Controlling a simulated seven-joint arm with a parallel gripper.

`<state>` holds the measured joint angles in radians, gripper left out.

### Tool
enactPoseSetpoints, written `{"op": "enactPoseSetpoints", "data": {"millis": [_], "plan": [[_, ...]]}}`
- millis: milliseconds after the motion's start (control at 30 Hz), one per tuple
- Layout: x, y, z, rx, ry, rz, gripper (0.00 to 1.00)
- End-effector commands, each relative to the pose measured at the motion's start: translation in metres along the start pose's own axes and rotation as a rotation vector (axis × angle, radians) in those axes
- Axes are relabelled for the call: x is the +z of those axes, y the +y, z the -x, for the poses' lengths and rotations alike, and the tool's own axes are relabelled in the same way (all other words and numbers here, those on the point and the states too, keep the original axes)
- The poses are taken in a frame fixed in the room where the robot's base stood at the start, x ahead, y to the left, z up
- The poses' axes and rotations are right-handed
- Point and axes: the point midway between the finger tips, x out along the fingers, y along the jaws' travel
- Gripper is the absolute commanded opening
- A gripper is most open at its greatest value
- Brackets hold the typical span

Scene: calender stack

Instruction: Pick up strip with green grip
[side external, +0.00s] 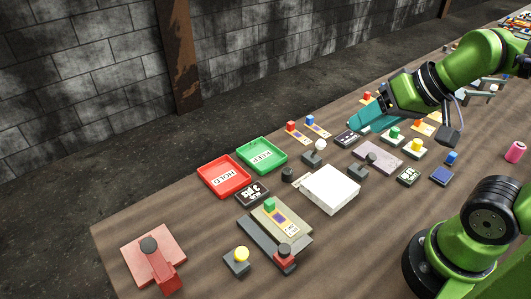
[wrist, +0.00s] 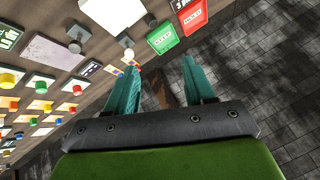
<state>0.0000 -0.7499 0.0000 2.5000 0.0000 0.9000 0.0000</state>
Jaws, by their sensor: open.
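A strip with a green grip (side external: 278,219) lies on a long grey fixture (side external: 257,234) near the front of the table in the side view. The green block stands at the strip's far end, and a purple patch marks its face. My gripper (side external: 352,125) is well away from it, further back along the table at the upper right, with teal fingers above the table. In the wrist view the fingers (wrist: 160,66) are apart with nothing between them. I cannot make out the green-grip strip in the wrist view.
A red tray (side external: 224,188) and a green tray (side external: 280,151) lie at the table's far edge. A white box (side external: 330,202) stands right of the fixture. Two strips with red (side external: 296,139) and blue (side external: 316,132) grips lie near my gripper. A red device (side external: 146,240) stands front left.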

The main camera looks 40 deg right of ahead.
Motion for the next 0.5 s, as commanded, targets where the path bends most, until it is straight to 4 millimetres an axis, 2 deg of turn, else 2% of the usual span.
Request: {"op": "enactPoseSetpoints", "data": {"millis": [167, 267, 367, 500], "plan": [[0.001, -0.001, 0.0, -0.002, -0.002, 0.003, 0.53], [0.007, -0.005, -0.01, -0.003, -0.051, 0.024, 0.53], [0.007, -0.018, -0.024, -0.002, -0.128, 0.068, 0.53], [0.003, -0.048, -0.053, 0.027, -0.278, 0.158, 0.53]]}}
